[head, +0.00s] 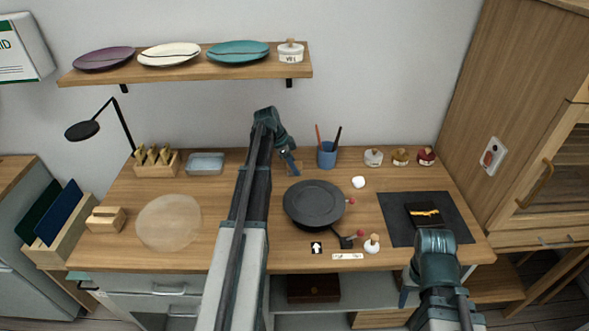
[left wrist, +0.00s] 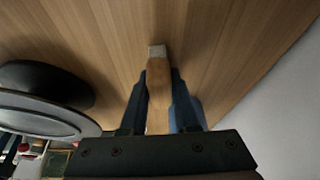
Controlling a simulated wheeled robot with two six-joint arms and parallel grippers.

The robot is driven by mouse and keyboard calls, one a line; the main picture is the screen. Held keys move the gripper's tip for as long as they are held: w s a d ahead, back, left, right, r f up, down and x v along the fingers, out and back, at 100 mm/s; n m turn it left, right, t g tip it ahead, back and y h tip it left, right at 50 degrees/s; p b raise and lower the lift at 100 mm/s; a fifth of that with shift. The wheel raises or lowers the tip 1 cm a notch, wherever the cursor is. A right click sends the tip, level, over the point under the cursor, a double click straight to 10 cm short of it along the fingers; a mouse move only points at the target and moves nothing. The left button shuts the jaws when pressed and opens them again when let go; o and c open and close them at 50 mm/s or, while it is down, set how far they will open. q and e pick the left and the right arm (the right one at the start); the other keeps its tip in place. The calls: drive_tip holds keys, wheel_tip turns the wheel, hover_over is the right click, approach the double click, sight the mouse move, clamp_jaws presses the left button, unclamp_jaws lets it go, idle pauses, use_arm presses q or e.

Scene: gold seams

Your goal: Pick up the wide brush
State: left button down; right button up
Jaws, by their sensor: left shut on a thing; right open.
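The wide brush (left wrist: 158,82) shows in the left wrist view as a flat wooden piece with a pale grey tip. My left gripper (left wrist: 157,98) is shut on it, with one dark finger on each side. In the head view my left gripper (head: 291,164) is low at the back of the table, just left of the blue cup (head: 327,158). The brush there is a small brown patch, mostly hidden by the gripper. I cannot tell whether its tip touches the table. My right gripper (head: 406,286) is open at the table's front right edge, partly hidden by its arm.
A dark round plate (head: 314,204) lies in front of the left gripper. Several small jars, including a white-lidded one (head: 373,158), stand right of the cup. A dark mat (head: 428,219) holds a black piece with a gold seam. A pale disc (head: 168,222) lies left.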

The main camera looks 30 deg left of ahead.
use_arm(q)
wheel_tip(320, 180, up, 10)
drive_tip(key=p, duration=1)
drive_tip(key=shift+r, duration=0.1)
use_arm(e)
wheel_tip(320, 180, up, 10)
use_arm(q)
drive_tip(key=c, duration=1.2)
unclamp_jaws()
clamp_jaws()
drive_tip(key=shift+d, duration=0.1)
